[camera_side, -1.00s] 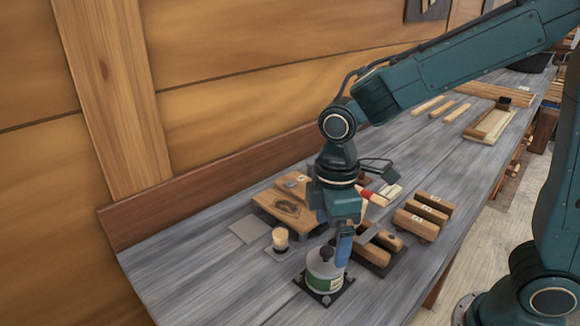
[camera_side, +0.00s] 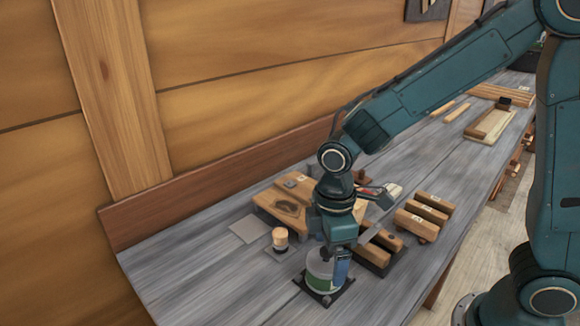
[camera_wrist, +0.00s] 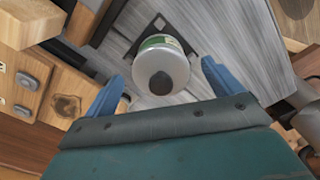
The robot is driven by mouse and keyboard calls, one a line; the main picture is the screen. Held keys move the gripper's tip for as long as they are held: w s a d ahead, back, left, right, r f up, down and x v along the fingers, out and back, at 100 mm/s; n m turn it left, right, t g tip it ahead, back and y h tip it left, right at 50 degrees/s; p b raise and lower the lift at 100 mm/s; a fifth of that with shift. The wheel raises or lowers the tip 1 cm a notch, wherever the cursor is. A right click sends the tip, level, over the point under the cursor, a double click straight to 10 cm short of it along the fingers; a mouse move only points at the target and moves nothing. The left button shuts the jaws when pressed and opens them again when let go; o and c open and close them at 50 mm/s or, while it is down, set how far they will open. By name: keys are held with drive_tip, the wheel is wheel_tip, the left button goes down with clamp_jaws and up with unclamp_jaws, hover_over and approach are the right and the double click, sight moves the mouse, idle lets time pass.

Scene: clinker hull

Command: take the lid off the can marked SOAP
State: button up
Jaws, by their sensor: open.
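A squat can (camera_side: 322,283) with a green band and a pale lid stands upright on a dark square plate (camera_side: 341,294) near the front of the bench. In the wrist view the lid (camera_wrist: 158,66) has a dark round knob (camera_wrist: 160,83) on top. I cannot read a SOAP mark on it. My gripper (camera_side: 333,262) points down right over the can. In the wrist view its two blue fingers (camera_wrist: 162,82) are open, one on each side of the lid, with gaps between them and the knob. In the side view the fingers partly hide the lid and knob.
A small jar with a wooden top (camera_side: 280,239) stands left of the can. A wooden board (camera_side: 284,207) and a dark-sided block holder (camera_side: 374,256) lie close behind and right. Several labelled wooden blocks (camera_side: 424,216) sit further right. The bench front-left is clear.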

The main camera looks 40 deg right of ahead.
drive_tip(key=c, duration=1.1)
drive_tip(key=shift+o, duration=0.2)
drive_tip(key=shift+r, duration=0.2)
wheel_tip(320, 180, up, 20)
drive_tip(key=shift+f, duration=0.15)
idle(0.3)
